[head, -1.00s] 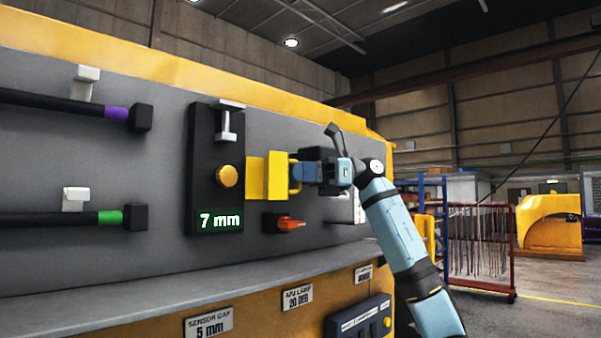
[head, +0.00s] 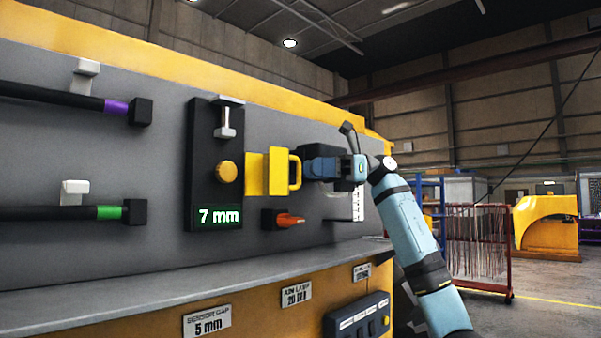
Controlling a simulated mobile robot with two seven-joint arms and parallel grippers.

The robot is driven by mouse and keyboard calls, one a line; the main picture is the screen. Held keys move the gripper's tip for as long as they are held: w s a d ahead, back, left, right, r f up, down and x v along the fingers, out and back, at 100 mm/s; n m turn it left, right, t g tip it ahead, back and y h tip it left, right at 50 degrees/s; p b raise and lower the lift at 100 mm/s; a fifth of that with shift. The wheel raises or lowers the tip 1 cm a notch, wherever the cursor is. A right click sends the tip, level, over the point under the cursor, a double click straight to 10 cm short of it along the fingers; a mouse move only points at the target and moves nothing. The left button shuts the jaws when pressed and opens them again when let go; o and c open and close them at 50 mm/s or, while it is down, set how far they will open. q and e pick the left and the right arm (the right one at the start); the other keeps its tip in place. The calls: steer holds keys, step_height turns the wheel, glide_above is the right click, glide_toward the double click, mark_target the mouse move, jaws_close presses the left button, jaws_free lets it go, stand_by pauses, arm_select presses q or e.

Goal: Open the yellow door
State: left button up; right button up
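The small yellow door (head: 279,173) is on the grey panel, just right of a yellow knob (head: 227,172). It shows as two yellow faces, and I cannot tell how far it stands from the panel. My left gripper is not in view.
A black plate with a green "7 mm" display (head: 219,217) is left of the door. A grey ledge (head: 150,292) runs below. Open floor lies at right.

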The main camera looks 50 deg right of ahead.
steer(key=b+v, duration=0.1)
steer(key=v, duration=0.8)
steer(key=shift+d, duration=0.3)
steer(key=shift+s, duration=0.1)
